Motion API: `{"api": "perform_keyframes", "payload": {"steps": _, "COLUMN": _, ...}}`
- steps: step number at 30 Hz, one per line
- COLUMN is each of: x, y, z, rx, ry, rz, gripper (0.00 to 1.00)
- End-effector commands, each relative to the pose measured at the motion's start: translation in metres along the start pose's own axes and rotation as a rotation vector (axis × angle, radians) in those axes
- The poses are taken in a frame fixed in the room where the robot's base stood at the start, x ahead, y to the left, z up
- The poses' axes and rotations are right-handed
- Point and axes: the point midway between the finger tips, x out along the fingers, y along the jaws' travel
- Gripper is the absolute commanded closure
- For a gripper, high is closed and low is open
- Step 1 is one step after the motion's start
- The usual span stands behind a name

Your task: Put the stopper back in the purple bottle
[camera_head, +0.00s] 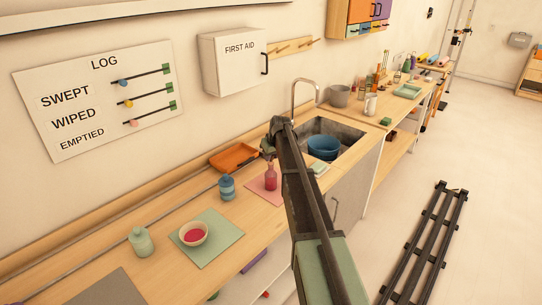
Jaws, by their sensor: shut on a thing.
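A small bottle with a magenta-purple body (271,180) and a narrow neck stands upright on a pink mat on the counter. My gripper (267,152) is at the end of my dark arm, which reaches in from the lower right. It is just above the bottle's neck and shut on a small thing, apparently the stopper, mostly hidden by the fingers. I cannot tell whether the stopper touches the bottle's mouth.
A blue jar (227,188) stands left of the bottle, and an orange tray (234,157) lies behind it. A green mat (222,246) bears a bowl with red contents (193,233). A green jar (141,241) is further left. The sink (352,133) with a blue bowl (323,147) is right.

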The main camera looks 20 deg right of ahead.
Motion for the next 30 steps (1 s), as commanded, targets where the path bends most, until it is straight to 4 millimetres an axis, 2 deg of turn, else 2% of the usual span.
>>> {"api": "perform_keyframes", "payload": {"steps": 30, "x": 0.0049, "y": 0.0000, "z": 0.0020, "rx": 0.000, "ry": 0.000, "rz": 0.000, "gripper": 0.95}}
